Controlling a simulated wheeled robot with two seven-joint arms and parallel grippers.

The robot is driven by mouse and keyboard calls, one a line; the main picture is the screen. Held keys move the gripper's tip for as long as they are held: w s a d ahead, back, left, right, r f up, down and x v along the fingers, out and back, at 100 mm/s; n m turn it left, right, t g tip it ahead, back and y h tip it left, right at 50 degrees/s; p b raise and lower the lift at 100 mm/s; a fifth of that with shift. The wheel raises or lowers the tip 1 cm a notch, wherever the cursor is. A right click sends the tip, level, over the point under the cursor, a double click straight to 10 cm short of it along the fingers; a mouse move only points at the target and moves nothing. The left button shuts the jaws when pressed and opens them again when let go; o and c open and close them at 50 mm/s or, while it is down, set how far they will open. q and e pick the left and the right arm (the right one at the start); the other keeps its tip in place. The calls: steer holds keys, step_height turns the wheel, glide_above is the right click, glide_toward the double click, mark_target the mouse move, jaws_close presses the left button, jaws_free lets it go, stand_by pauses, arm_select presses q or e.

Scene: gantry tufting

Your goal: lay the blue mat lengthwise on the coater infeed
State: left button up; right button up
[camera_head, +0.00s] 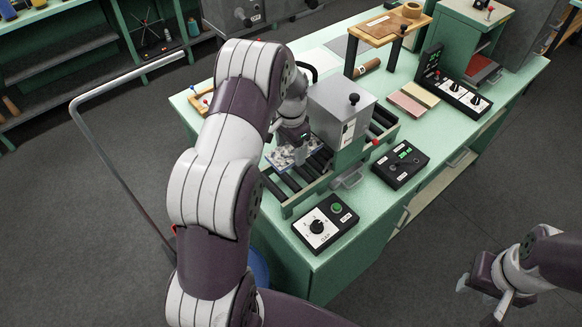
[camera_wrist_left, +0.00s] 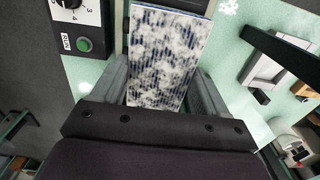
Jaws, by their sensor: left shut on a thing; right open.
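The blue mat (camera_head: 281,158) has a mottled white and blue face and a blue edge. My left gripper (camera_head: 301,153) is shut on it, over the infeed rollers (camera_head: 283,182) of the coater (camera_head: 340,108). In the left wrist view the mat (camera_wrist_left: 165,58) extends away from between the two fingers. I cannot tell whether the mat touches the rollers. My left arm hides part of the bench and the mat's far side. My right gripper (camera_head: 487,298) is open and empty, off the bench at the lower right.
A dial box with a green button (camera_head: 325,222) stands at the bench's near corner. Pink and tan swatches (camera_head: 412,101) and a small wooden stand (camera_head: 391,25) are farther back. A metal rail (camera_head: 112,165) curves at the left.

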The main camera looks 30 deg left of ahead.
arm_select(q)
steer(key=f, duration=0.2)
steer(key=s+f+p, duration=0.1)
steer(key=f, duration=0.2)
steer(key=shift+f+p, duration=0.3)
steer(key=shift+w+f, duration=0.2)
steer(key=shift+f, duration=0.95)
steer(key=o, duration=1)
steer(key=shift+s, duration=0.1)
steer(key=shift+o, duration=0.2)
arm_select(e)
steer(key=shift+s+r, duration=0.2)
steer(key=shift+r, duration=0.4)
steer(key=shift+s+r, duration=0.15)
steer(key=shift+r, duration=0.4)
